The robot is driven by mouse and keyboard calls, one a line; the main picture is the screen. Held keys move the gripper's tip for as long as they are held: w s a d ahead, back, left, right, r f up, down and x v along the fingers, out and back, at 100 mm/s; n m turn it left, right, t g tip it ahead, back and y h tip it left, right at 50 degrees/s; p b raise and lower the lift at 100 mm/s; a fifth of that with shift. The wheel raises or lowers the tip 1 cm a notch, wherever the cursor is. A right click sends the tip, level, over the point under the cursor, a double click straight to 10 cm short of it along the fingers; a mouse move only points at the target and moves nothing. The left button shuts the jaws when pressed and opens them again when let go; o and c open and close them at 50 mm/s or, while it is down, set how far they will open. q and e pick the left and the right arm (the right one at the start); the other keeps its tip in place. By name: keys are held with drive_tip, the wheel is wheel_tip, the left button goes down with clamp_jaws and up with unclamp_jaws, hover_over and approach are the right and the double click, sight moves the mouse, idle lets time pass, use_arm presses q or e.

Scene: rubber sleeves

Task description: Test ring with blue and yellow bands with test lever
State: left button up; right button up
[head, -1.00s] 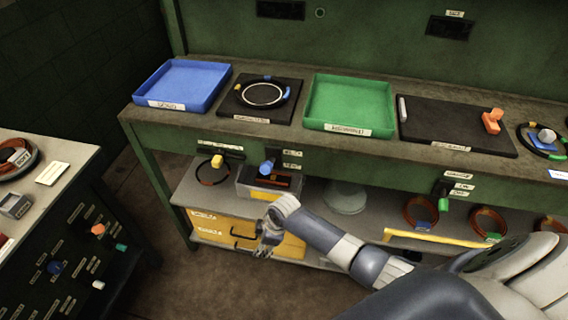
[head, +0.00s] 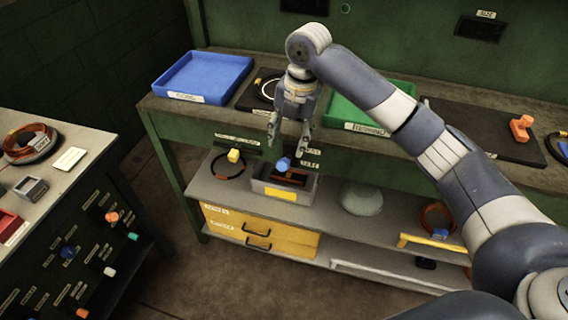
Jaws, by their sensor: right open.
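The ring with blue and yellow bands (head: 264,86) lies on a black mat (head: 247,97) between the two trays on the bench. My right arm covers much of it, and its blue band is hidden. My right gripper (head: 288,138) points down, open and empty, in front of the bench's front edge. A blue lever knob (head: 283,163) on the bench front shows just below its fingertips; I cannot tell whether they touch. A yellow knob (head: 234,155) is to its left. I cannot tell which is the test lever. My left gripper is out of view.
A blue tray (head: 203,99) and a partly hidden green tray (head: 343,123) stand on the bench. An orange handle (head: 520,127) sits on a black board at right. Below are a grey bin (head: 262,189) and a glass dome (head: 361,199). A side cabinet (head: 85,148) stands at left.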

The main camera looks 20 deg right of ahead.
sight(285, 160)
drive_tip(key=shift+d+r, duration=0.15)
drive_tip(key=shift+f, duration=0.3)
drive_tip(key=f, duration=0.3)
drive_tip(key=f+p, duration=0.1)
drive_tip(key=f, duration=0.2)
drive_tip(key=w+a+f, duration=0.1)
drive_tip(key=f, duration=0.3)
drive_tip(key=shift+a+p, duration=0.1)
drive_tip(key=shift+p, duration=0.25)
clamp_jaws()
